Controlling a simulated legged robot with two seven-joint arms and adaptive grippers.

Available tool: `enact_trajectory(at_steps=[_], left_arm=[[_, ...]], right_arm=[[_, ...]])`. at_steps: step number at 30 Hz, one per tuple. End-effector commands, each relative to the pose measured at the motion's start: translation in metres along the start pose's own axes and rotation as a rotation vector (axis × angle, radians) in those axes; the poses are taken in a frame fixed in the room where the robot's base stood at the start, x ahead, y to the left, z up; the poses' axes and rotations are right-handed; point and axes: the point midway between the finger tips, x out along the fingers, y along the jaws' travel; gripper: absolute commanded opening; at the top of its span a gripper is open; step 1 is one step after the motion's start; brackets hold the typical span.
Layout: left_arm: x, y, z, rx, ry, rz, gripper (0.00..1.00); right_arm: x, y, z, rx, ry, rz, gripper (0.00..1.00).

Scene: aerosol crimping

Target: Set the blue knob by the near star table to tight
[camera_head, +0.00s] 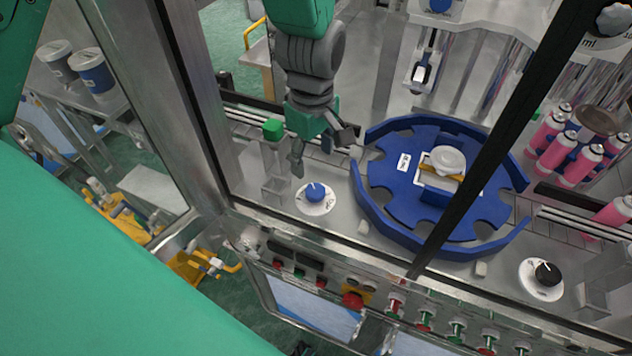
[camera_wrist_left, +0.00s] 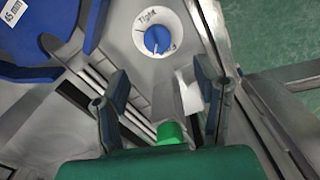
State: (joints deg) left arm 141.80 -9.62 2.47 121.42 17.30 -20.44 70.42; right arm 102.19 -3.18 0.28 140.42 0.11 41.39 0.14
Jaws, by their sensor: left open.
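The blue knob (camera_head: 316,192) sits on a round white dial left of the blue star table (camera_head: 376,205). In the left wrist view the knob (camera_wrist_left: 158,40) is near the top centre, with "Tight" printed at the dial's upper left. Its white mark seems to point down there, away from "Tight"; the other label is partly unreadable. My left gripper (camera_head: 322,150) is open and empty, fingers down, above and behind the knob, apart from it. Its two fingers (camera_wrist_left: 160,82) show spread below the knob in the wrist view. My right gripper is not in view.
A clear post with a green cap (camera_head: 273,129) stands close left of my gripper. A black knob (camera_head: 547,273) is at the right. Pink cans (camera_head: 555,150) stand behind it. A dark frame bar (camera_head: 490,135) crosses in front of the star table. Buttons (camera_head: 353,300) line the front panel.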

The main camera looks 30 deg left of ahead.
Motion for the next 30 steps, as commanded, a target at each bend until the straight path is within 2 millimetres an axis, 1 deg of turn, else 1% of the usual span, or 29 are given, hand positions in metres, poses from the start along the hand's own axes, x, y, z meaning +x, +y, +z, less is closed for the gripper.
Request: enact_trajectory(at_steps=[1, 6, 9, 12, 18, 27, 29, 30], left_arm=[[0.013, 0.0, 0.0, 0.0, -0.003, -0.007, 0.56], [0.051, 0.001, 0.0, 0.001, -0.003, -0.007, 0.56], [0.069, 0.0, 0.0, 0.001, -0.002, -0.005, 0.56], [0.082, 0.0, 0.0, 0.002, -0.001, -0.002, 0.56], [0.098, 0.0, 0.0, 0.002, 0.0, 0.0, 0.56], [0.1, 0.001, 0.0, 0.001, 0.0, 0.001, 0.56], [0.099, 0.001, 0.0, 0.001, 0.0, 0.001, 0.35], [0.099, 0.001, 0.0, 0.001, 0.0, 0.001, 0.21]], right_arm=[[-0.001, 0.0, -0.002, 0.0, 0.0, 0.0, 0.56], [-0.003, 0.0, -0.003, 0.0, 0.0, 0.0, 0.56], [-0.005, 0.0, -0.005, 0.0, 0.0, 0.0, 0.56], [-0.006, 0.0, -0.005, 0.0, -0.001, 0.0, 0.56], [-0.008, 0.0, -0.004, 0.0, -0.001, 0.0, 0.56], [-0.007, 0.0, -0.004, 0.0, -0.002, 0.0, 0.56], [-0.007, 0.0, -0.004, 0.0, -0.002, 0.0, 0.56], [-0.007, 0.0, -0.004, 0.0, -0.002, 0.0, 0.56]])
